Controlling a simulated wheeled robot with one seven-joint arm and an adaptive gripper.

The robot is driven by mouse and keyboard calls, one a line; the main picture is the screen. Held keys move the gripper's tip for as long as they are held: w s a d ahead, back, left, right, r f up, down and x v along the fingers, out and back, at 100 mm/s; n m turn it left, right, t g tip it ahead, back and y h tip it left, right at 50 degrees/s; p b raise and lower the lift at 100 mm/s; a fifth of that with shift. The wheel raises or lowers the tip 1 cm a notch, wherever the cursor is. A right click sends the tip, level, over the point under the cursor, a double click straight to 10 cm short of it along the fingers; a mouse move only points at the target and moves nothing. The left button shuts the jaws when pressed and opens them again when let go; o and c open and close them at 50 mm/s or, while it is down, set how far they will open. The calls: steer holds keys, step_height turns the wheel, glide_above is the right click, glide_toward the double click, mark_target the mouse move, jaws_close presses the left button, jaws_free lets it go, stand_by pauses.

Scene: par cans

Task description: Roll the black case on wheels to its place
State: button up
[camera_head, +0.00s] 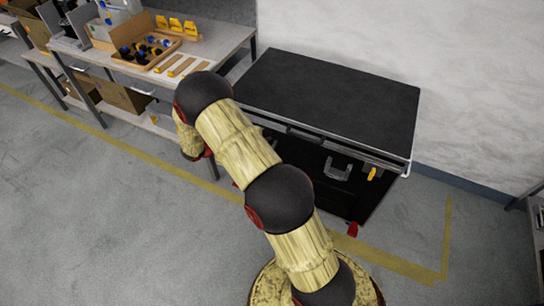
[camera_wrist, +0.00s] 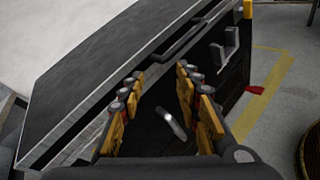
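The black case on wheels (camera_head: 335,95) stands against the wall, right of the workbench, its dark lid edged in metal. Its front has a silver handle (camera_head: 338,170), a yellow latch (camera_head: 372,174) and a red caster part (camera_head: 353,229) low down. The case (camera_wrist: 95,70) fills the left and middle of the wrist view. My gripper (camera_wrist: 160,78) is open at the case front, its two yellow-padded fingers spread. A second silver handle (camera_wrist: 170,122) shows between the fingers; I cannot tell whether they touch it. In the head view my arm hides most of the gripper and this handle.
A workbench (camera_head: 220,36) with a tray of bottles (camera_head: 149,52) and yellow items stands left of the case. Yellow floor tape (camera_head: 445,235) runs in front of the case and turns back at the right. Floor right of the case is clear up to a shelf (camera_head: 538,215).

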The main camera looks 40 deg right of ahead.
step_height(320, 180, down, 24)
steer(key=w+d+n+t+h, duration=0.25)
steer(key=n+t, duration=0.35)
steer(key=n, duration=0.3)
steer(key=d+b, duration=0.2)
steer(key=d, duration=0.4)
steer(key=shift+w+d+h, duration=0.35)
steer(key=c, duration=0.8)
jaws_close()
